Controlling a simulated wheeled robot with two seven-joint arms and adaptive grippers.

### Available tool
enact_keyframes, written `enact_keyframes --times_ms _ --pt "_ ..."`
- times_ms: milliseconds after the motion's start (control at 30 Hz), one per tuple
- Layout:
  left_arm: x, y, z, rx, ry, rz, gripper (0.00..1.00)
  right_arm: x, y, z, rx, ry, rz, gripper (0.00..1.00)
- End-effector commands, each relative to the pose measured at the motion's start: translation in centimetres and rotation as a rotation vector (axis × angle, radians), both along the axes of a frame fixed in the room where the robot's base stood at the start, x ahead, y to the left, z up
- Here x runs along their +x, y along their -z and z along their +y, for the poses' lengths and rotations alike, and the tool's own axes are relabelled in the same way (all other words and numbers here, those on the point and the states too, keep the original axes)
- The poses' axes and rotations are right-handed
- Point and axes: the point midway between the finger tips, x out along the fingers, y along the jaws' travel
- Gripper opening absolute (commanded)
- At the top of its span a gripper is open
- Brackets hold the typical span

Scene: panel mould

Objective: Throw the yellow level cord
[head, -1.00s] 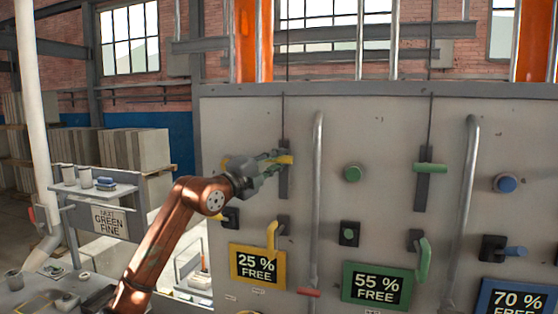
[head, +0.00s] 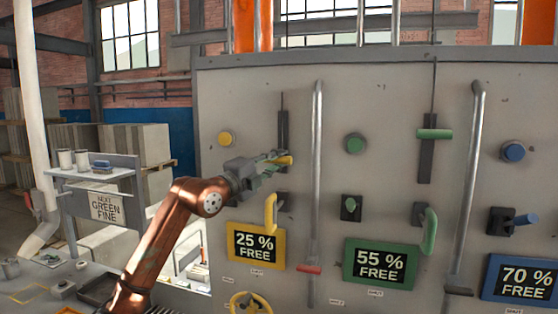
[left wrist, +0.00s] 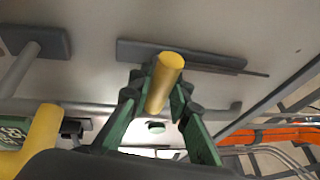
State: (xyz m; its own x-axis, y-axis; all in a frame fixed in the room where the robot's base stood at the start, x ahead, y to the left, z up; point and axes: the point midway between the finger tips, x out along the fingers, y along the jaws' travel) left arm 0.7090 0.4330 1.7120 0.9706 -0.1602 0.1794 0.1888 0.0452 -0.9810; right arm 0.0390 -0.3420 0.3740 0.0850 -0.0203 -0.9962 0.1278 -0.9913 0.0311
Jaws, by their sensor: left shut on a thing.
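The yellow level cord's handle (head: 286,160) is a short yellow bar lying across a dark upright plate (head: 283,125) on the grey panel. Only its right end shows clearly in the head view. My left gripper (head: 274,158) is shut on it, low on the plate. In the left wrist view, the yellow handle (left wrist: 163,82) sits between the two green-and-dark fingers (left wrist: 160,95), round end towards the camera. A thin dark cord end shows above the plate. My right gripper is not in view.
A yellow lever (head: 270,213) and the 25 % sign (head: 256,245) are just below my gripper. A yellow button (head: 226,138) is at upper left. A grey vertical pipe (head: 317,170) stands close on the right. The green cord handle (head: 434,134) is farther right.

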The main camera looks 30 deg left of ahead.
Motion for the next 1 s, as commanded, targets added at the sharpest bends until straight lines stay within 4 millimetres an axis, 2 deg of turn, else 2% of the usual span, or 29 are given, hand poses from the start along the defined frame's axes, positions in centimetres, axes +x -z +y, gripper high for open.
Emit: enact_keyframes --times_ms 33,100,467,500,700,1000 --pt "0.08 1.24 0.02 0.003 -0.002 -0.001 0.0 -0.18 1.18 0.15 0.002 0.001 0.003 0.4" --pt "0.05 1.7 0.03 0.003 -0.001 -0.002 0.0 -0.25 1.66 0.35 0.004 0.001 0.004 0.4" --pt "0.11 1.95 -0.05 0.005 0.0 0.005 0.0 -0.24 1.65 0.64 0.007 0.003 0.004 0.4" --pt "0.13 1.99 -0.07 0.004 0.0 0.005 0.2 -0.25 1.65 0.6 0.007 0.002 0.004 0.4" --pt "0.11 1.91 -0.06 0.003 0.0 0.005 0.34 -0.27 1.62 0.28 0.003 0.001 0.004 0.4" --pt "-0.03 1.73 0.01 0.001 0.0 0.001 0.35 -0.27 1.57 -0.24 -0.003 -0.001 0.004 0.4"
